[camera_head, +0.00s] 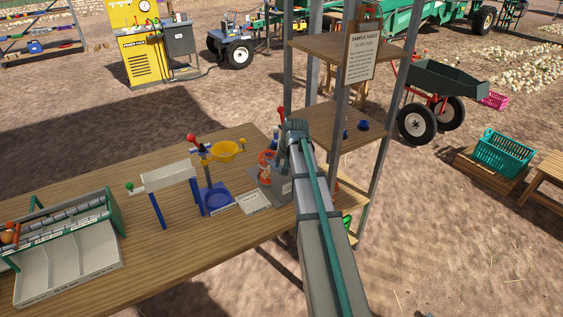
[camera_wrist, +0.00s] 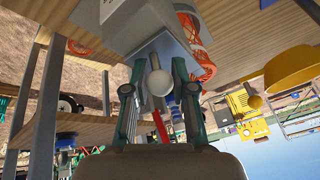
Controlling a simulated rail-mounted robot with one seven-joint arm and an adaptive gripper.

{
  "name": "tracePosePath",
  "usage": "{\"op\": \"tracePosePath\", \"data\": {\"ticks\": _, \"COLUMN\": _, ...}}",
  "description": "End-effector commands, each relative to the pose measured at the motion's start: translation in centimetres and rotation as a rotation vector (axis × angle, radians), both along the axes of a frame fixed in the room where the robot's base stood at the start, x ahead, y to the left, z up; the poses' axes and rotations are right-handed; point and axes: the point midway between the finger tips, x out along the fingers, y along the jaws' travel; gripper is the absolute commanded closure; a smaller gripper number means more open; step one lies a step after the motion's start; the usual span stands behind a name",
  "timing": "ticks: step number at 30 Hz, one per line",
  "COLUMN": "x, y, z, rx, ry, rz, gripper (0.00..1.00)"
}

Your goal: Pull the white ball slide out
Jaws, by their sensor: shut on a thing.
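The white ball (camera_wrist: 159,83) shows in the wrist view, at the underside of a grey device (camera_wrist: 150,45). My gripper (camera_wrist: 158,86) has one finger on each side of the ball and is shut on it. In the head view the grey device (camera_head: 283,188) stands on the wooden table, partly behind my arm, with orange netting (camera_head: 266,162) at its left. In the head view my arm hides the white ball and the fingers. How far the slide stands out of the device cannot be told.
A yellow funnel stand (camera_head: 222,151), a white labelled card (camera_head: 253,201) and a sorting tray (camera_head: 85,262) stand on the table (camera_head: 190,242) to the left. A shelf rack (camera_head: 350,130) with metal posts rises close behind my arm. A red stick (camera_wrist: 160,127) shows below the ball.

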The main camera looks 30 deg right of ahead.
Motion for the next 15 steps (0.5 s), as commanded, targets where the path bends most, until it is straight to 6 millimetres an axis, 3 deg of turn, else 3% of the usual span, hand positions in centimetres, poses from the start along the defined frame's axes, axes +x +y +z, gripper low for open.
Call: {"op": "tracePosePath", "data": {"ticks": 15, "x": -3.0, "y": -0.3, "z": 0.0, "rx": 0.0, "ry": 0.001, "rz": 0.0, "gripper": 1.0}}
